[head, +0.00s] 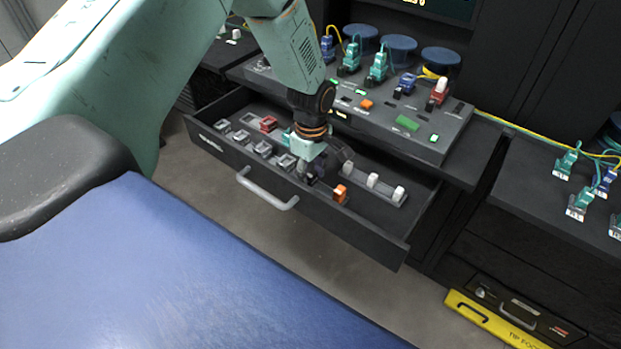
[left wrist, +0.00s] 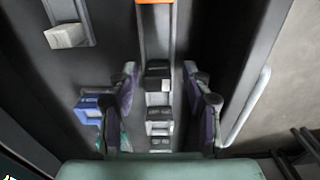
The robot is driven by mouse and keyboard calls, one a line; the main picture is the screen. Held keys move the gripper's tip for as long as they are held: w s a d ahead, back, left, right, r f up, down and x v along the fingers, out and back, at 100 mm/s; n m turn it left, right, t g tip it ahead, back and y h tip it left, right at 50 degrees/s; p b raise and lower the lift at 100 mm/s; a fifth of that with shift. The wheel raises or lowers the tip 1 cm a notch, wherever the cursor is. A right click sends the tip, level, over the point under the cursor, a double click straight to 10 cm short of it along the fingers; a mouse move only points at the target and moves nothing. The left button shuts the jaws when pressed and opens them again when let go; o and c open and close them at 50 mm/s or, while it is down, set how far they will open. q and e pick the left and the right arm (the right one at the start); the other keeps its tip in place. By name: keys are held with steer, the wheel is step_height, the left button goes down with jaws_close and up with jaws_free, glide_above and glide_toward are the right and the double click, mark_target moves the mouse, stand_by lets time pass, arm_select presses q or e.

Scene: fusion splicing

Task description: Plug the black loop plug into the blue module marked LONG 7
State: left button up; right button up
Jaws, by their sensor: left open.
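My left gripper (head: 314,170) reaches down into the open drawer in the head view. In the left wrist view my left gripper (left wrist: 164,98) is open, one finger on each side of a row of plugs. A black plug with a pale end (left wrist: 158,76), which looks like the black loop plug, sits in that row between the fingers, apart from both. In the head view it is mostly hidden by the gripper. Blue modules stand on the grey panel (head: 406,83) and on the right shelf (head: 605,181); I cannot read which is LONG 7. My right gripper is not in view.
The drawer (head: 370,237) also holds a red plug (head: 268,123), an orange plug (head: 341,194), several grey ones and a rack with white plugs (head: 398,193). Its front wall and handle (head: 268,197) lie close to my gripper. The panel overhangs behind.

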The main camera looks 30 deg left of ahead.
mark_target(312, 173)
arm_select(q)
steer(key=shift+w, duration=0.1)
steer(key=shift+p, duration=0.3)
steer(key=shift+c, duration=0.2)
jaws_close()
stand_by(0.4)
steer(key=shift+r, duration=0.1)
stand_by(0.3)
steer(key=shift+r+p, duration=2.9)
steer(key=shift+p, duration=0.4)
